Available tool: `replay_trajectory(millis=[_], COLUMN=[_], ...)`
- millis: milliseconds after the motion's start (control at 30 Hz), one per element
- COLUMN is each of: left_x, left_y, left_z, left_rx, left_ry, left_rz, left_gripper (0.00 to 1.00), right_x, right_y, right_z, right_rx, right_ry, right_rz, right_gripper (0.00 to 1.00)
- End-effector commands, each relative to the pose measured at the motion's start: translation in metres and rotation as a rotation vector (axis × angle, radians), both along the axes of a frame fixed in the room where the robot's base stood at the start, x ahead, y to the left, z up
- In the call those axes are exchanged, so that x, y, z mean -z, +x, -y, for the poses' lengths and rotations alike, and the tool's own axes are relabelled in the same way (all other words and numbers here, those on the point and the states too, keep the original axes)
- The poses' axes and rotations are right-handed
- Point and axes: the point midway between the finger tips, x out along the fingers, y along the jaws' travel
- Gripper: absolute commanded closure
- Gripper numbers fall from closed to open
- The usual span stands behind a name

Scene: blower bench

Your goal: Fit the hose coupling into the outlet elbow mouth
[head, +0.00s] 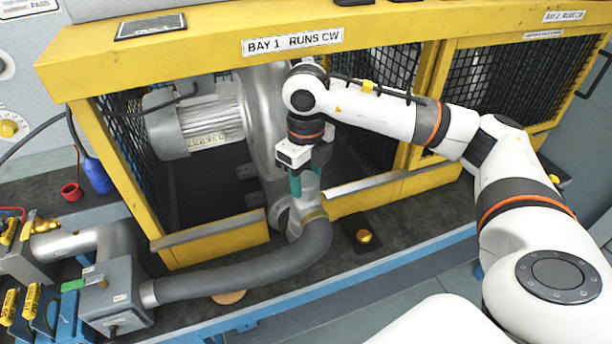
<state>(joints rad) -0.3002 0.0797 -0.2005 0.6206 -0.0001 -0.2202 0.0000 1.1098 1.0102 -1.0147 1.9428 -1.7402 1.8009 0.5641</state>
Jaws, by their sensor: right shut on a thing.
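A grey ribbed hose (250,275) curves across the bench and bends up at its right end. A yellowish band (314,216) and a silver coupling (308,192) sit at that end. My right gripper (306,183) reaches down from above, its teal fingers shut on the coupling. A rounded grey metal part, seemingly the outlet elbow (280,213), is just left of the coupling, below the blower housing (262,115). The gripper and hose partly hide it. I cannot tell whether the coupling is inside the mouth or only beside it. My left gripper is out of view.
A yellow frame (205,245) with black mesh surrounds the blower motor (195,120). A grey box (115,295) holds the hose's other end. A brass-coloured round piece (364,237) lies on a dark pad right of the hose. A blue bottle (97,175) and red cup (72,191) are left.

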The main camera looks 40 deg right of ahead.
Motion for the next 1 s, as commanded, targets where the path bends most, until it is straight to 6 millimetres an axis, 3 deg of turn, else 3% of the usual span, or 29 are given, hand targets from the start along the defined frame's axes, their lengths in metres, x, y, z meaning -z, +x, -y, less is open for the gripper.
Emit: replay_trajectory(millis=[100,133,300,667,1000], left_x=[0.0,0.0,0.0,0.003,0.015], left_y=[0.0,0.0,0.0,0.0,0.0], left_z=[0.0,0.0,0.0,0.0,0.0], left_rx=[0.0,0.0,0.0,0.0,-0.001], left_ry=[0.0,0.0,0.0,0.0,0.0], left_rz=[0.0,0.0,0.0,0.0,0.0], left_gripper=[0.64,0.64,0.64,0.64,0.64], right_x=[0.0,0.0,0.0,-0.007,-0.061], right_y=[0.0,0.0,0.0,0.001,0.001], right_z=[0.0,0.0,0.0,0.0,0.0], right_rx=[0.0,0.0,0.0,0.001,0.0], right_ry=[0.0,0.0,0.0,0.001,0.001], right_rz=[0.0,0.0,-0.001,0.002,0.003], right_gripper=[0.76,0.5,0.26,0.26,0.26])
